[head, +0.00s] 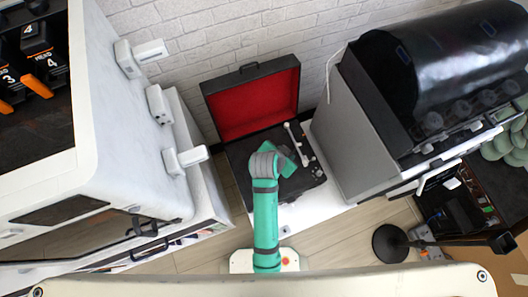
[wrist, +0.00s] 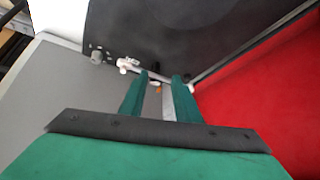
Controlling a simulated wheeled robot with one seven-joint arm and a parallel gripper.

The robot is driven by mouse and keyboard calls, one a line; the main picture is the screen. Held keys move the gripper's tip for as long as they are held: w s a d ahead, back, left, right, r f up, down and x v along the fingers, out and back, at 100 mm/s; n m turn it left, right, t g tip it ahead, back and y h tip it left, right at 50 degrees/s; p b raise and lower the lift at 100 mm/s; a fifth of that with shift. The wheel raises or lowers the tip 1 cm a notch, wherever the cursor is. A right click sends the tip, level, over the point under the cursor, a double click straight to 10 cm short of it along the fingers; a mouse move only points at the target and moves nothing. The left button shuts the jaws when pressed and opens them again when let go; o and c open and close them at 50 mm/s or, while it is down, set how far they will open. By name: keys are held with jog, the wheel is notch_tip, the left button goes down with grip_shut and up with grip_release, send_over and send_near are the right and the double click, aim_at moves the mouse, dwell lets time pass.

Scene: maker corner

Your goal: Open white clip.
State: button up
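The record player (head: 240,165) is an open black case with a red-lined lid (head: 255,103) standing up at the back. A thin white tonearm (head: 295,140) lies on its deck. In the wrist view, a small white piece (wrist: 128,65), which may be the white clip, sits on the dark deck just left of my fingertips. Whether it is open or shut is too small to tell. My gripper (wrist: 163,76) is open, its two green fingers apart above the deck. A pale strip (wrist: 168,103) shows between them; I cannot tell whether they touch it. In the head view my gripper (head: 292,160) hides part of the deck.
A large grey and black machine (head: 360,135) stands close on the right. A white cabinet-like machine (head: 110,120) with protruding handles stands on the left. A white brick wall (head: 240,40) is behind the case. Wooden floor (head: 350,235) shows in front.

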jog(key=s+a+r+n+t+y, duration=0.15)
jog(key=s+a+n+t, duration=0.35)
jog(key=s, duration=0.5)
jog(key=s+a+r+n+t+y, duration=0.2)
jog(key=s+a+r+n+t, duration=0.1)
jog(key=s+r, duration=0.5)
jog(key=shift+s+a+r, duration=0.15)
jog(key=shift+a, duration=0.1)
dwell(0.5)
